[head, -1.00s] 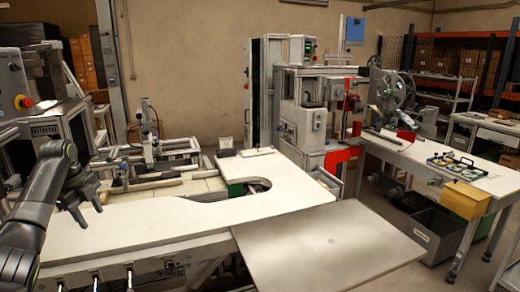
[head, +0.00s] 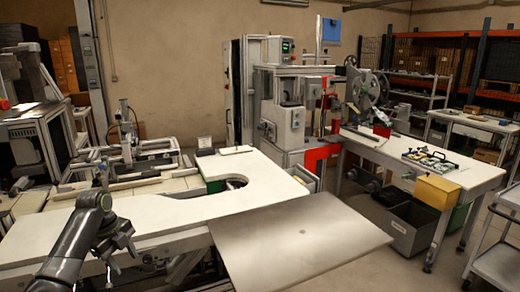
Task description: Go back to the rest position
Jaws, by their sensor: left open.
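My left gripper (head: 127,262) is low at the left of the head view, at the near edge of the white worktable (head: 180,213). Its fingers are apart and nothing shows between them. My left arm comes up from the bottom left and bends at a dark joint above the table's front edge. My right gripper is not in view.
A grey panel (head: 300,250) juts out at the front of the worktable. A machine (head: 290,125) with a reel (head: 368,90) stands behind. A side table (head: 400,158) with a yellow box (head: 437,192) is at right, beside a grey cart (head: 500,255). Open floor lies between.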

